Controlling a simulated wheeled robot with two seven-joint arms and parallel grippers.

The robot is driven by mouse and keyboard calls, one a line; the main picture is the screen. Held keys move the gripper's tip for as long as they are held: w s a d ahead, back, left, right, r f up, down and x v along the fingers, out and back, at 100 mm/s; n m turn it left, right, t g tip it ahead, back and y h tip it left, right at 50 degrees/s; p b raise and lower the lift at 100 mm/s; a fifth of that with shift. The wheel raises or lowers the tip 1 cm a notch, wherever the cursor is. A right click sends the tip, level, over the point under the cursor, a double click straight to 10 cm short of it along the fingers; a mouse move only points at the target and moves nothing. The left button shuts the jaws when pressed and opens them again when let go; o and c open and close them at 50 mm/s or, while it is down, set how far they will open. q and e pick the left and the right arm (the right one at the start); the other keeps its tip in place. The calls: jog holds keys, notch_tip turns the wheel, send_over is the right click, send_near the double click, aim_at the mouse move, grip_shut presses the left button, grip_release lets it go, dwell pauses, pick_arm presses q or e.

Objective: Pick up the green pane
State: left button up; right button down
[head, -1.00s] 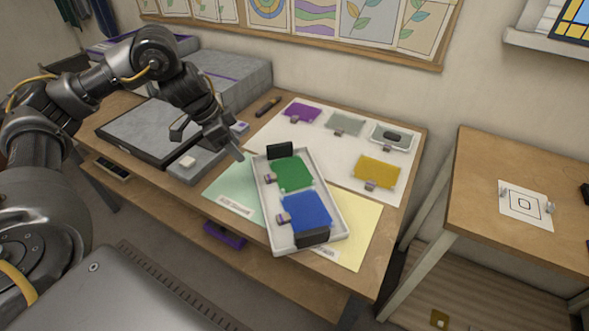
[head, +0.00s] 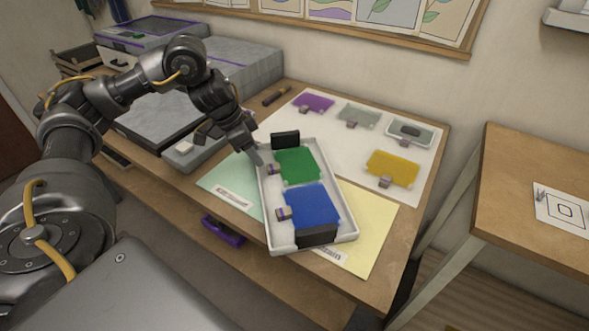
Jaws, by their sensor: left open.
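The green pane (head: 297,166) lies flat in the far half of a white tray (head: 350,229) on the wooden table. A small clip (head: 272,169) sits at its left edge. The blue pane (head: 312,205) lies in the near half of the same tray, also with a small clip at its left. My left gripper (head: 243,152) is open and empty, beside the tray's far left corner and left of the green pane, not touching the pane. Whether its fingertips are over the tray rim I cannot tell. My right gripper is not in view.
Black blocks stand at the tray's far (head: 285,140) and near ends. Purple (head: 314,103), grey and yellow (head: 391,168) panes lie on a white sheet behind. A grey flat device (head: 193,151) is left. A second table (head: 520,160) stands right, across a gap.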

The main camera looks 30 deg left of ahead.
aim_at(270, 167)
pick_arm(q)
jog(key=shift+w+d+f, duration=0.15)
jog(key=shift+w+f, duration=0.1)
jog(key=shift+f, duration=0.3)
jog(key=shift+d+f, duration=0.15)
jog(key=shift+f, duration=0.1)
jog(key=x, duration=0.1)
jog(key=b+x, duration=0.1)
jog(key=x, duration=0.1)
jog(key=shift+w+d+r, duration=0.2)
jog(key=shift+b+x, duration=0.45)
jog(key=shift+x, duration=0.3)
jog(key=shift+w+f, duration=0.1)
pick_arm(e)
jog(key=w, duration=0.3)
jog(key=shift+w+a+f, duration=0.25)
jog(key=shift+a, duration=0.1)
pick_arm(q)
jog(key=shift+c, duration=0.3)
grip_shut()
